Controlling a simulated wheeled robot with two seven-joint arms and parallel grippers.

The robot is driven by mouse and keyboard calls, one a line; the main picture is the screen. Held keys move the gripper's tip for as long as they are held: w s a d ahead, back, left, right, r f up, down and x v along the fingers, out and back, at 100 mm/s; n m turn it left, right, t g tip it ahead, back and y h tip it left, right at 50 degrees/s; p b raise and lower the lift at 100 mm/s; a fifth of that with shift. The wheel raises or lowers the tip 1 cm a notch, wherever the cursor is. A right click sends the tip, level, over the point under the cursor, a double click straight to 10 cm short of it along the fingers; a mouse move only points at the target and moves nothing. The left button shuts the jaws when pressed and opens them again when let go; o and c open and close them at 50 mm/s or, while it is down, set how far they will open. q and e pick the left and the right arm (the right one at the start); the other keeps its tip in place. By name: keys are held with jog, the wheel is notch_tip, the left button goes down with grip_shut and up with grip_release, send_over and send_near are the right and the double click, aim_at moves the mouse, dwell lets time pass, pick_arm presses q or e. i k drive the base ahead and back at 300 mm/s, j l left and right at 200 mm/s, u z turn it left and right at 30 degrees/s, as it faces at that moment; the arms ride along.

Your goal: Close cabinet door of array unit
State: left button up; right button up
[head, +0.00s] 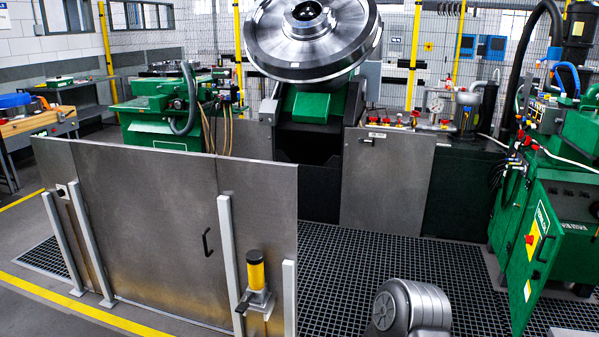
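The green cabinet door (534,262) is at the right of the head view. It carries a white label, a red and yellow switch (532,240) and a dark handle (545,249). The door stands open, swung out toward me from the green cabinet unit (567,205) behind it. A grey rounded part of my own arm shows at the bottom centre, left of the door and apart from it. Neither gripper is in view.
A large steel wheel (312,38) sits on a green machine at the back.

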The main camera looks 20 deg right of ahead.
aim_at(540, 220)
jog(key=i+l+z, duration=0.1)
jog(key=i+z, duration=0.25)
jog(key=z, duration=0.15)
jog(key=i+z, duration=0.45)
jog(key=i+j+z, duration=0.1)
jog(key=z, duration=0.4)
jog(key=i+j+z, duration=0.65)
jog(key=z, duration=0.3)
jog(key=i+j+z, duration=0.25)
jog(key=j, duration=0.4)
jog(key=i, duration=0.1)
